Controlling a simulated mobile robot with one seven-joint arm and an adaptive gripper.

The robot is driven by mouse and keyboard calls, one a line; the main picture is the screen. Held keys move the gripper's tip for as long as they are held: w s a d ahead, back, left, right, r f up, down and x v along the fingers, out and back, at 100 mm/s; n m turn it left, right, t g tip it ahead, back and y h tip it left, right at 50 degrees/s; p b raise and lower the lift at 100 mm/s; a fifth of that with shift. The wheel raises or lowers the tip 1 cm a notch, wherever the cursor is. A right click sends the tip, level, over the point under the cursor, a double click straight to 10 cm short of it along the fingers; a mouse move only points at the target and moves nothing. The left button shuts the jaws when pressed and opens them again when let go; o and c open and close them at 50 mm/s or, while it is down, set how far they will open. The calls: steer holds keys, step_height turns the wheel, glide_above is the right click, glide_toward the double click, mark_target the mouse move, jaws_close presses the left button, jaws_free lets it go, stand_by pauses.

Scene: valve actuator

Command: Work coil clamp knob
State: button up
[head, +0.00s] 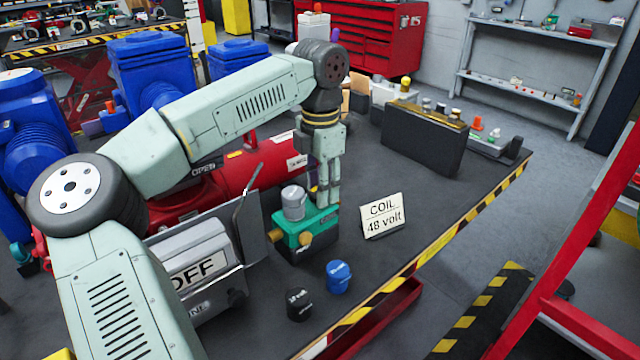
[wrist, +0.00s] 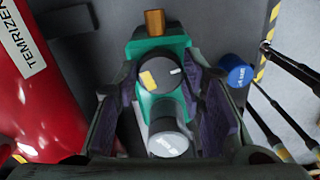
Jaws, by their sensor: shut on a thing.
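A green valve block (head: 318,222) stands on the dark bench in the head view, with a silver cylinder (head: 293,203) on top and brass fittings on its sides. In the wrist view a round black knob (wrist: 163,74) with a yellow mark sits on the green block (wrist: 146,48), beside the silver cylinder (wrist: 168,143). My gripper (head: 328,200) reaches down onto the block from above. In the wrist view its dark-padded fingers (wrist: 162,88) lie on both sides of the knob, shut on it. The knob is hidden by my fingers in the head view.
A black cap (head: 299,304) and a blue cap (head: 339,276) stand in front of the block. A "COIL 48 volt" sign (head: 383,215) is to its right. A grey OFF box (head: 200,265) and red cylinder (head: 240,172) are to its left. The bench's striped edge lies front right.

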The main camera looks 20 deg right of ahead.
steer(key=m, duration=0.3)
steer(key=shift+m, duration=2.3)
steer(key=o, duration=1.1)
steer(key=shift+o, duration=0.2)
step_height(320, 180, up, 12)
